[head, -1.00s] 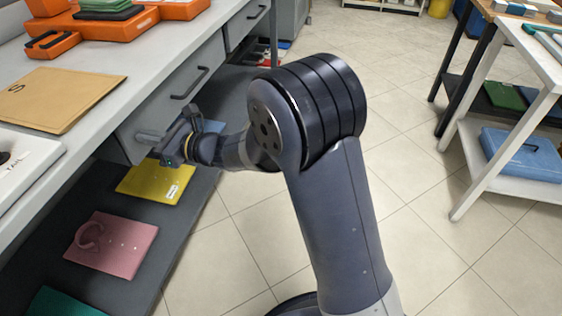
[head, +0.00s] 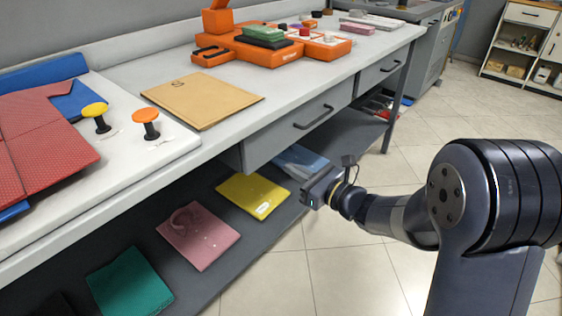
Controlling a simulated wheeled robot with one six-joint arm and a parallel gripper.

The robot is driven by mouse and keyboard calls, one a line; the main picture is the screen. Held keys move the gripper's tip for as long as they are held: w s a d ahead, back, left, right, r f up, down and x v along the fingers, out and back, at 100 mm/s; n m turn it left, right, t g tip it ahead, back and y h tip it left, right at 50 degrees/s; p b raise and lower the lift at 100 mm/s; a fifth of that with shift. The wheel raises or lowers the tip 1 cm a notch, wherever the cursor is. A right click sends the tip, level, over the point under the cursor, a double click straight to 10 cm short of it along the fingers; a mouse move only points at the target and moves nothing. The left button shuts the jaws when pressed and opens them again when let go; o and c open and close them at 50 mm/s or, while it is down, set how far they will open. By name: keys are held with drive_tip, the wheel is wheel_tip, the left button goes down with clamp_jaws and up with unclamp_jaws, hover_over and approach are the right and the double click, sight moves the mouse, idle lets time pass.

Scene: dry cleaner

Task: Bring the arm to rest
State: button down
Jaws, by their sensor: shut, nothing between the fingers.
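My gripper (head: 310,192) is at the end of my arm, held in the air in front of the workbench and below its drawer. It is shut and empty. My arm reaches in from the right side of the head view, with its large dark joint at the right edge. The gripper's tips point left, toward the bench's lower shelf. It looks apart from the drawer front and the folders, though the exact gap is hard to tell.
The workbench (head: 168,143) has two grey drawers, the near one (head: 300,128) looking closed. Yellow (head: 252,193), pink (head: 205,238) and green (head: 130,284) folders lie on its lower shelf. A tan envelope (head: 203,98) lies on top. The tiled floor (head: 460,110) behind my arm is clear.

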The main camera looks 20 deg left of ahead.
drive_tip(key=shift+v, duration=2.2)
drive_tip(key=shift+a, duration=0.1)
